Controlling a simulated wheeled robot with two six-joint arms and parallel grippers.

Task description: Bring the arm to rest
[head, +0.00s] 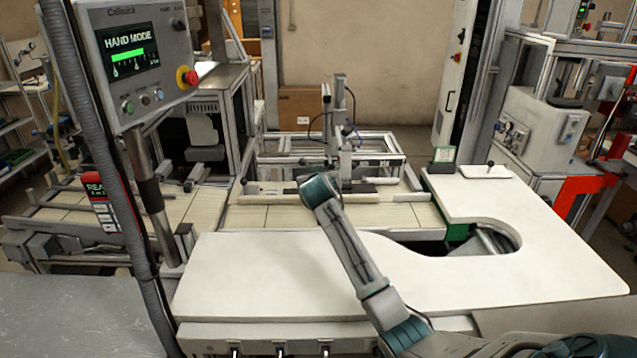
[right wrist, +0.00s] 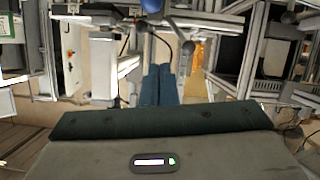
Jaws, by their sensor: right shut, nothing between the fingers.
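My right arm (head: 350,250) comes in from the lower right of the head view and reaches up over the white table. Its teal wrist end (head: 320,190) is near the table's far edge, and the fingers are hidden there. In the right wrist view my right gripper (right wrist: 161,70) has its two dark blue fingers together, with nothing between them. The grey gripper body with a small lit display (right wrist: 154,162) fills the bottom of that view. My left arm and gripper are not in view.
A control panel (head: 125,55) on a post stands at left. A red frame (head: 575,195) is at right.

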